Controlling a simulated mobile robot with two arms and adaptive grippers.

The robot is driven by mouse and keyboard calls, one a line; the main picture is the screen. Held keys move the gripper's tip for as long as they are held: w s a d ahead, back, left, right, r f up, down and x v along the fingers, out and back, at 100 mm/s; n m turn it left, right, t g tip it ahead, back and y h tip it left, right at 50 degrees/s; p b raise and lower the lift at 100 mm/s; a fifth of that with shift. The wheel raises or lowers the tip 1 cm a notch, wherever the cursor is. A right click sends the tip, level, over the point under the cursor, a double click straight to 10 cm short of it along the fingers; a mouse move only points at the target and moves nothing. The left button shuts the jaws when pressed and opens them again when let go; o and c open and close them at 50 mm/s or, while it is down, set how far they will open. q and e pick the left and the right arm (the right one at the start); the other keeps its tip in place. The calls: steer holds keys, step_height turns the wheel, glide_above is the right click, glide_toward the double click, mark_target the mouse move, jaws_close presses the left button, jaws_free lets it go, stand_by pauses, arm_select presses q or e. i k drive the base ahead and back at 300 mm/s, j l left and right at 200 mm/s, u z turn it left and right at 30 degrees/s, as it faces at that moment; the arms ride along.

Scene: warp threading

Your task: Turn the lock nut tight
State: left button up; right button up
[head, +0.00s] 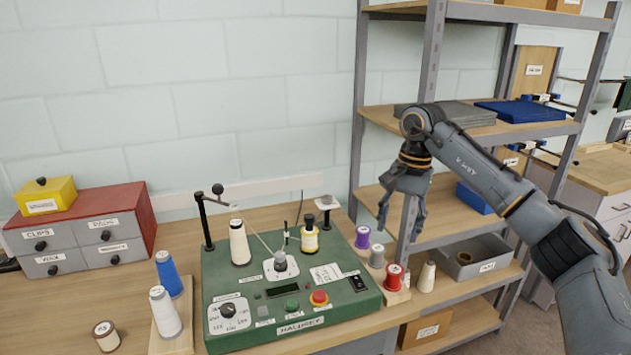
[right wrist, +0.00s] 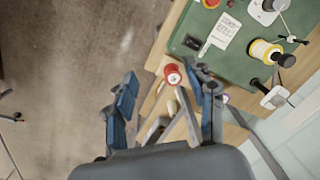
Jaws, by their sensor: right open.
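The green winding machine (head: 345,300) stands on the wooden bench. A yellow spool (head: 309,242) sits upright near its back right, with a black cap-like nut (head: 309,220) on top. The nut also shows in the right wrist view (right wrist: 287,60), at the upper right. I cannot tell how tight it is. My right gripper (head: 402,218) points down, open and empty, in front of the shelf rack, to the right of and apart from the nut. Its open fingers also show in the right wrist view (right wrist: 163,78). My left gripper is out of view.
A white thread cone (head: 239,245) and a thin guide post (head: 207,220) stand on the machine's left. Purple, grey and red spools (head: 393,278) stand along its right side. The metal shelf rack (head: 357,120) rises behind my right arm.

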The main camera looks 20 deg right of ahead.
mark_target(325, 199)
steer(key=i, duration=1.25)
